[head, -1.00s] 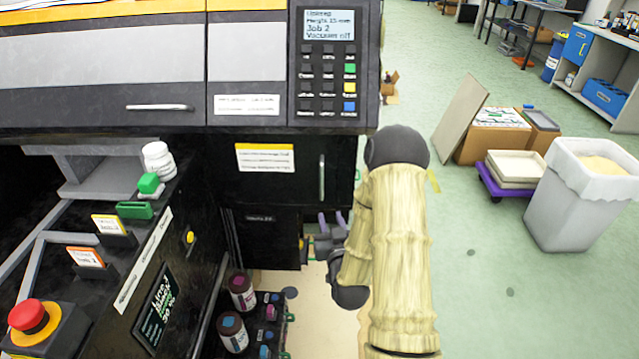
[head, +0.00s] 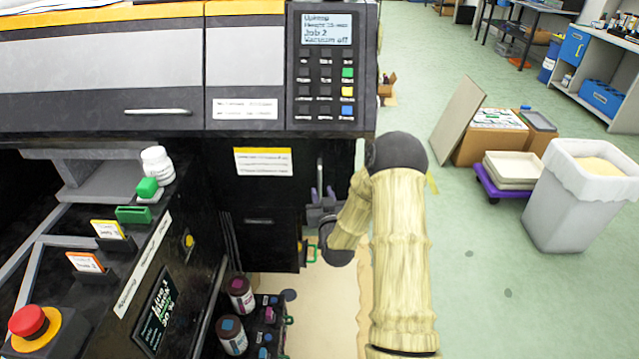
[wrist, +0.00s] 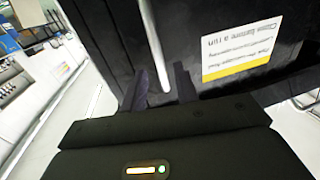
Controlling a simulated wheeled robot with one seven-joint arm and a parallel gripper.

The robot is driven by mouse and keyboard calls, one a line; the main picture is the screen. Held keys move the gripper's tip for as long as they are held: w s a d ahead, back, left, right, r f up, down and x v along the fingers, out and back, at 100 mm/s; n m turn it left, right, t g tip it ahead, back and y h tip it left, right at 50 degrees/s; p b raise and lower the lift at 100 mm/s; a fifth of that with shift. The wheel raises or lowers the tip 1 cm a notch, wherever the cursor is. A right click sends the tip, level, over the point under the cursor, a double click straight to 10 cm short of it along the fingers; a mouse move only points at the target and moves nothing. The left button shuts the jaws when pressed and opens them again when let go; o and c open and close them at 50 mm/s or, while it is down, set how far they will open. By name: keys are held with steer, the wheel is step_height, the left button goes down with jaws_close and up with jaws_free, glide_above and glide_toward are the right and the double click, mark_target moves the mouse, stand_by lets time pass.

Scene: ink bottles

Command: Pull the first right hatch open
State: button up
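The black hatch (head: 285,187) under the keypad is a flat panel with a yellow-and-white label and an upright silver handle (head: 319,170). It looks closed. My gripper (head: 322,192) is at the lower end of the handle, fingers pointing up. In the wrist view the hatch (wrist: 105,35) fills the upper middle, and the handle (wrist: 153,40) runs down towards the gap between the fingers of my gripper (wrist: 160,85). The fingers are apart, one on each side of the handle's line. I cannot tell whether they touch it.
A lower black panel (head: 262,240) sits below the hatch. Ink bottles (head: 240,295) stand in a rack at the lower left, near a console with a red stop button (head: 30,320).

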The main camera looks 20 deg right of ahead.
mark_target(320, 184)
steer(key=w, duration=0.2)
steer(key=w+d, duration=0.1)
steer(key=w, duration=0.2)
steer(key=shift+w, duration=0.3)
steer(key=shift+c, duration=0.2)
jaws_close()
